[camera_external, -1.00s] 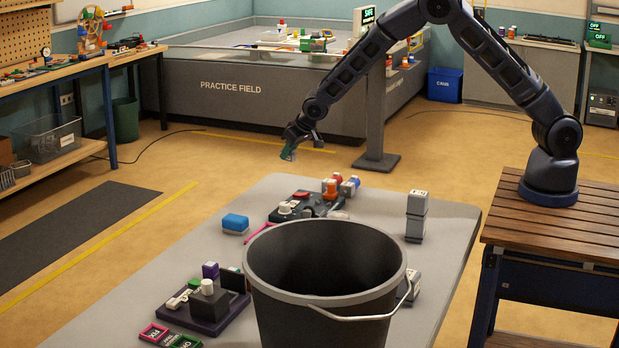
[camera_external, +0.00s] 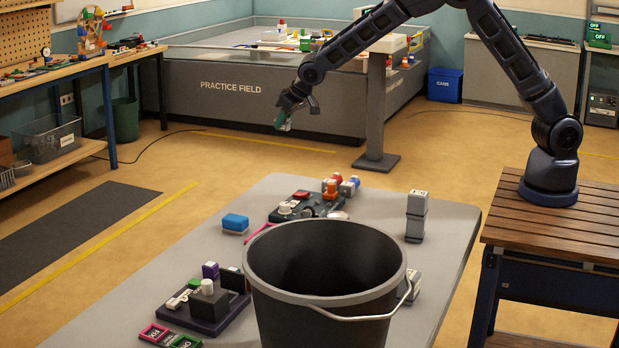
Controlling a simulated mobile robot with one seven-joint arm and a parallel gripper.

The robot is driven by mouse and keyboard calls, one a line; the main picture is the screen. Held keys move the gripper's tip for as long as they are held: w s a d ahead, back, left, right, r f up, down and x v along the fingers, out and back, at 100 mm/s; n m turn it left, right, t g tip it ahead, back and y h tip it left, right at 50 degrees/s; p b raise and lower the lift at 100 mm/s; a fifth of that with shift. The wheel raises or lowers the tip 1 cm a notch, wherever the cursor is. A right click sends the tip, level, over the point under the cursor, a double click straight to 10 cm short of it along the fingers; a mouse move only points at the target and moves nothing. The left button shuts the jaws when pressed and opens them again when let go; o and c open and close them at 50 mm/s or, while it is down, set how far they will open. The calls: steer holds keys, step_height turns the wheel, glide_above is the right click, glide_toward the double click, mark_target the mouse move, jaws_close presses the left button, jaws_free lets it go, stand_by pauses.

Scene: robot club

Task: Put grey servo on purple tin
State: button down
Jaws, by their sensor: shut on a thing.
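My gripper (camera_external: 287,112) is in the air beyond the far end of the grey table, shut on a small teal-green thing (camera_external: 281,121) with a pale side. It is too small to tell what it is. A grey block with a paler top part (camera_external: 416,215) stands upright at the table's right; I cannot tell whether it is the grey servo. A small purple block (camera_external: 210,270) sits on the dark purple base at the near left. I cannot tell whether it is the purple tin. The bucket may hide other things.
A large black bucket (camera_external: 263,297) hides the table's near middle. A blue block (camera_external: 235,222) and a dark panel with red and orange parts (camera_external: 306,202) lie towards the far end.

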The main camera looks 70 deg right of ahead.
steer(key=s+a+r+n+y, duration=0.15)
steer(key=s+a, duration=0.55)
steer(key=a, duration=0.8)
steer(key=s+a+r+n+y, duration=0.1)
steer(key=s+a+r+n, duration=0.35)
steer(key=a, duration=1.05)
steer(key=s+a+y, duration=0.1)
steer(key=s+a, duration=0.7)
steer(key=a, duration=0.8)
steer(key=shift+g, duration=0.3)
steer(key=f, duration=1.8)
steer(key=shift+s+d+f, duration=0.1)
steer(key=shift+d+f, duration=0.2)
steer(key=shift+f, duration=0.2)
steer(key=c, duration=1.3)
jaws_free()
steer(key=shift+r, duration=0.1)
